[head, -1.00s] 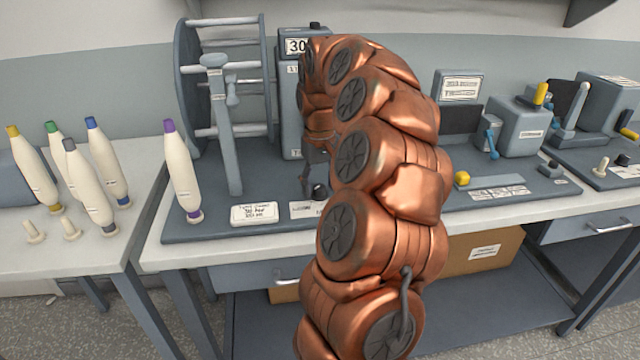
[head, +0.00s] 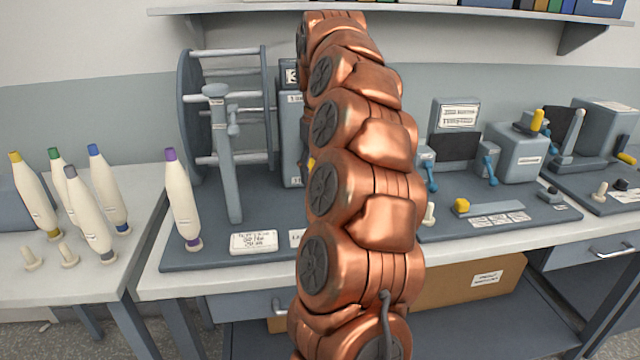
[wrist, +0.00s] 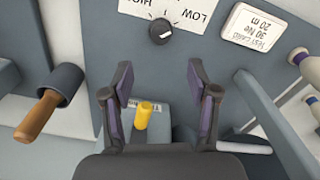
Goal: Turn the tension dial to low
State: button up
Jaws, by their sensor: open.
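In the wrist view the tension dial (wrist: 161,31) is a small black round knob with a white mark, on a white label plate (wrist: 186,8) at the top. The plate reads LOW to the right of the knob and HIGH, partly cut off, to the left. The white mark appears to lie on the knob's lower right in the picture; its exact setting is hard to tell. My gripper (wrist: 161,82) is open and empty, its fingertips below the dial in the picture and apart from it. In the head view my arm hides the dial and gripper.
A yellow peg (wrist: 144,114) on a grey block shows between my fingers in the wrist view. An orange-brown handle (wrist: 38,116) is at left. A test card (wrist: 253,27) lies upper right. In the head view the reel (head: 190,115) and bobbins (head: 182,200) stand left.

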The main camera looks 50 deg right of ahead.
jog(key=shift+r, duration=0.65)
jog(key=shift+a, duration=0.1)
jog(key=s+a+n+p, duration=0.2)
jog(key=s+a, duration=0.1)
jog(key=a, duration=0.8)
jog(key=s+a+n+p, duration=0.2)
jog(key=a, duration=1)
jog(key=s+a+f+g+p, duration=0.1)
jog(key=s+a+f, duration=0.3)
jog(key=s, duration=0.5)
jog(key=s+a+f+p, duration=0.3)
jog(key=s+a+f, duration=0.1)
jog(key=s, duration=0.6)
jog(key=shift+a+f+g, duration=0.15)
jog(key=shift+a+g, duration=0.25)
jog(key=shift+a, duration=0.3)
jog(key=shift+c, duration=0.4)
